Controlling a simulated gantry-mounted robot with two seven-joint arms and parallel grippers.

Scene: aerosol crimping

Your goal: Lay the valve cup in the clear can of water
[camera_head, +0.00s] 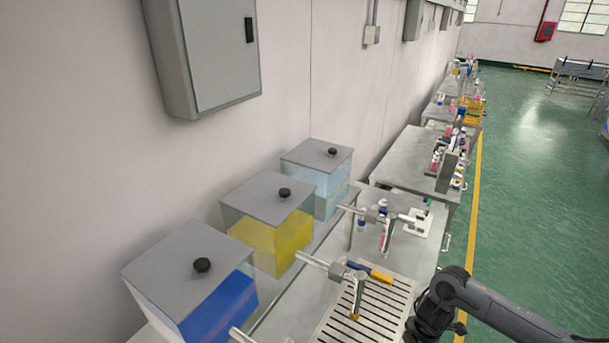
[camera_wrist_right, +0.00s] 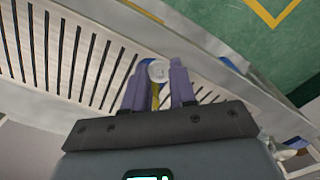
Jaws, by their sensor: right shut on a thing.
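In the right wrist view my right gripper (camera_wrist_right: 160,88) is shut on a small round white piece, seemingly the valve cup (camera_wrist_right: 160,71). A thin yellow part shows below it between the fingers. The gripper is over or beside the slotted metal tray (camera_wrist_right: 80,41); the height cannot be told. In the head view the black end of my right arm is at the tray's right edge, and its fingers cannot be made out. I cannot pick out a clear can of water for certain in either view. My left gripper is not in view.
Lidded tanks of blue (camera_head: 222,312), yellow (camera_head: 285,240) and pale blue liquid (camera_head: 335,190) stand along the wall. A metal tap with a blue handle (camera_head: 356,266) reaches over the slotted tray (camera_head: 395,312). Benches with small bottles stand farther back.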

